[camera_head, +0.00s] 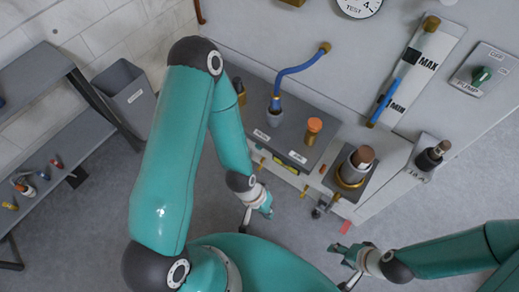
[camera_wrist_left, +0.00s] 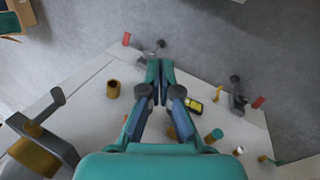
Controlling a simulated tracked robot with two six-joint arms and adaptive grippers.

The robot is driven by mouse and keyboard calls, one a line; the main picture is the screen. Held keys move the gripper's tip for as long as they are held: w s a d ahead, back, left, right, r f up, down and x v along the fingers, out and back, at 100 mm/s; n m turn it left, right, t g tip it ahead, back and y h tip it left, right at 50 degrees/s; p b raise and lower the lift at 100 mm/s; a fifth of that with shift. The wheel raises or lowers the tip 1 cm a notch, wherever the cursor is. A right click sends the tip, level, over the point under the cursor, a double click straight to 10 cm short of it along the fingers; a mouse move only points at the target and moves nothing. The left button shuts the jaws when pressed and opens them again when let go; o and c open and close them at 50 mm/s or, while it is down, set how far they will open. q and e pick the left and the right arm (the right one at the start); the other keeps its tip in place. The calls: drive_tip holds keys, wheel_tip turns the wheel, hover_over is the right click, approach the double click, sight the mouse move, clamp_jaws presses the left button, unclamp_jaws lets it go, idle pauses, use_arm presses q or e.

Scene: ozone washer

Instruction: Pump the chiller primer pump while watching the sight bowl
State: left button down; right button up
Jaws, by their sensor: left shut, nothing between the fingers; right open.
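A brown-knobbed plunger in a grey collar with a brass ring (camera_head: 351,176) stands on a dark plate at the right end of the cabinet; it may be the primer pump. An orange-capped cylinder (camera_head: 314,126) stands on the dark cabinet top. I cannot tell which part is the sight bowl. My left gripper (camera_head: 268,212) is shut and empty in front of the cabinet, left of the plunger and apart from it. Its closed fingers also show in the left wrist view (camera_wrist_left: 158,80). My right gripper (camera_head: 338,266) is open and empty over the floor, below the plunger in the picture.
A blue hose (camera_head: 300,68) rises from the cabinet top. A blue level tube (camera_head: 390,93) marked MAX and MIN and a PUMP switch (camera_head: 481,75) are on the panel. A dark-knobbed fitting (camera_head: 432,156) juts out at right. Shelves (camera_head: 62,140) and a grey bin (camera_head: 126,96) stand left.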

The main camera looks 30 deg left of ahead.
sight(259, 147)
use_arm(q)
drive_tip(key=w+a+f+m+t+y+b, duration=0.1)
drive_tip(key=w+a+f+m+t+b, duration=0.3)
drive_tip(key=b, duration=1.4)
drive_tip(key=w+a+f+m+t+y+b, duration=0.1)
drive_tip(key=w+a+f+m+t+b, duration=0.3)
drive_tip(key=w+a+f+m+b, duration=0.3)
drive_tip(key=w+a+f+b, duration=0.3)
drive_tip(key=a+f+b, duration=0.4)
drive_tip(key=a+b, duration=0.3)
drive_tip(key=shift+b, duration=0.65)
drive_tip(key=shift+a+r, duration=0.1)
drive_tip(key=shift+w, duration=0.15)
drive_tip(key=w, duration=0.8)
drive_tip(key=shift+w+d+p, duration=0.25)
drive_tip(key=shift+d+p, duration=0.1)
drive_tip(key=shift+w, duration=0.15)
